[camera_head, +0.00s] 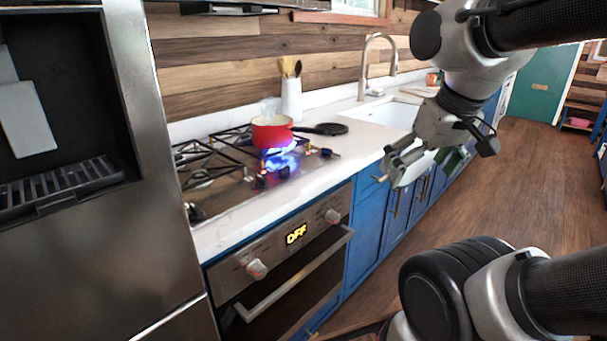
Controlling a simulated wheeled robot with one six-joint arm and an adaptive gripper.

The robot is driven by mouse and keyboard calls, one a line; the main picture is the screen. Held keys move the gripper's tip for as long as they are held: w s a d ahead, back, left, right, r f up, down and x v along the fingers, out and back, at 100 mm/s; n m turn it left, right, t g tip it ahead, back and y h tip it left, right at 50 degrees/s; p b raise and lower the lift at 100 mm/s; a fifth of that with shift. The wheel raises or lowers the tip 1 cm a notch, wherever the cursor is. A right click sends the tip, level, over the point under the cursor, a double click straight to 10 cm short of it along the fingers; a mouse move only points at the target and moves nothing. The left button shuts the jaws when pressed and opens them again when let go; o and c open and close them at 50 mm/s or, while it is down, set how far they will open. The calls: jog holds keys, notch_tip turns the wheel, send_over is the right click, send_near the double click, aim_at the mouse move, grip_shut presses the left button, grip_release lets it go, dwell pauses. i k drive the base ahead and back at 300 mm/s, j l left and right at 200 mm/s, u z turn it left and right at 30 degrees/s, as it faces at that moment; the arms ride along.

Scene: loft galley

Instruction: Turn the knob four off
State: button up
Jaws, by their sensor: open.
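The gas cooktop (222,200) is set in the white counter. A blue flame (281,160) burns under the red pot (271,131). Small dark knobs sit along the cooktop's front right edge, among them one at the near left (195,212), one below the flame (261,182) and one at the right end (326,153). No label shows which is knob four, and the glow blurs some knobs. My gripper (386,168) is open and empty, in the air to the right of the cooktop and apart from the knobs.
The oven (290,262) below has two knobs and a display reading "OFF". A sink with a tall faucet (364,65) lies farther right. A steel fridge (95,240) blocks the left; wooden floor is open at right.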

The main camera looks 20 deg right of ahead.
aim_at(283, 172)
jog(key=i+l+u, duration=0.2)
jog(key=l+u, duration=0.25)
jog(key=i+l+u, duration=0.2)
jog(key=l+u, duration=0.25)
jog(key=j, duration=0.15)
